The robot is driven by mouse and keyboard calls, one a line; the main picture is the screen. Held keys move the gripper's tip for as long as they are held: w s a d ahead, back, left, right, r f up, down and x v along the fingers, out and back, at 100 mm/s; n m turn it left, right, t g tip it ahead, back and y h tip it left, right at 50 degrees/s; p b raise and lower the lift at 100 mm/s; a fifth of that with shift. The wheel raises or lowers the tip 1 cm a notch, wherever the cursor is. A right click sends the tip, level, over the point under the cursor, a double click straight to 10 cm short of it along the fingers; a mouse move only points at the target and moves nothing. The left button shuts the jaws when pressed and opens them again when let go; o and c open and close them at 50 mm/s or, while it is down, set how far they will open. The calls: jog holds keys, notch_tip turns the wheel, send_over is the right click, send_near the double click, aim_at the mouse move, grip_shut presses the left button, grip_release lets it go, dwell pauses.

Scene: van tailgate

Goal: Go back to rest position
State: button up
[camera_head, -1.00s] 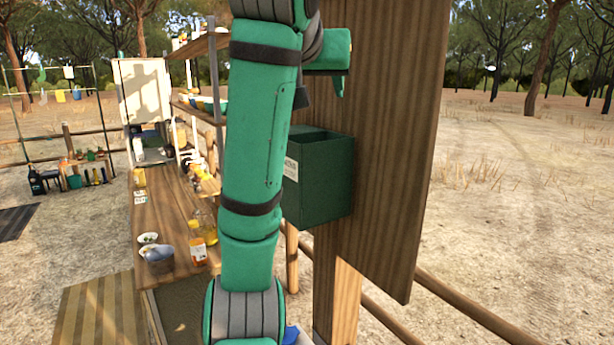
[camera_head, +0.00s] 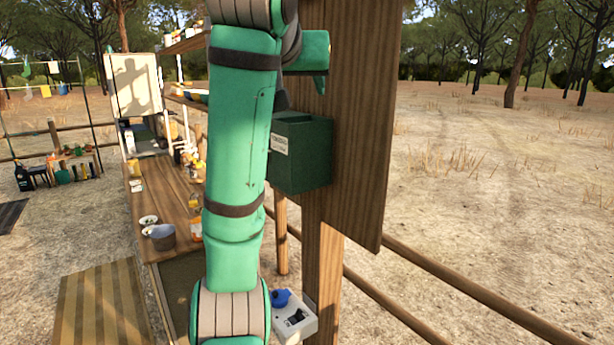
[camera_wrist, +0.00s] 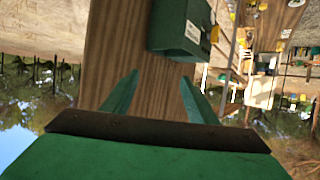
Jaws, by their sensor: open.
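My gripper (camera_wrist: 160,76) shows in the wrist view with two green fingers spread apart and nothing between them. In the head view my green arm rises through the middle, and part of my gripper (camera_head: 318,62) shows beside the wooden board, partly hidden by the arm. A dark green box (camera_head: 303,152) with a white label is mounted on the board, below my gripper. The box also shows in the wrist view (camera_wrist: 178,28), beyond the fingers and apart from them.
The upright wooden board (camera_head: 352,130) stands close to my arm on the right. A white device (camera_head: 295,322) with a blue part sits low by its post. A wooden counter (camera_head: 165,205) holds a bucket and bottles. A rail fence (camera_head: 400,310) runs right; open ground lies beyond.

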jog(key=w+f, duration=0.4)
jog(key=f, duration=0.6)
jog(key=w+d+f+n+h, duration=0.1)
jog(key=w+f, duration=0.3)
jog(key=f, duration=0.6)
jog(key=w+f, duration=0.3)
jog(key=f, duration=0.7)
jog(key=s+d+f+n+t, duration=0.1)
jog(key=s+f, duration=0.3)
jog(key=f, duration=1.1)
jog(key=s+d+f+n, duration=0.1)
jog(key=s+f, duration=0.3)
jog(key=f, duration=1)
jog(key=s+f+y, duration=0.1)
jog(key=s+f, duration=0.8)
jog(key=s, duration=0.3)
jog(key=s+f+y, duration=0.2)
jog(key=s+f, duration=0.6)
jog(key=s, duration=0.5)
jog(key=s+r, duration=0.2)
jog(key=s, duration=1.1)
jog(key=s+a+r+m+t, duration=0.1)
jog(key=s+r, duration=0.2)
jog(key=s, duration=1.1)
jog(key=shift+a+r, duration=0.15)
jog(key=shift+r, duration=0.05)
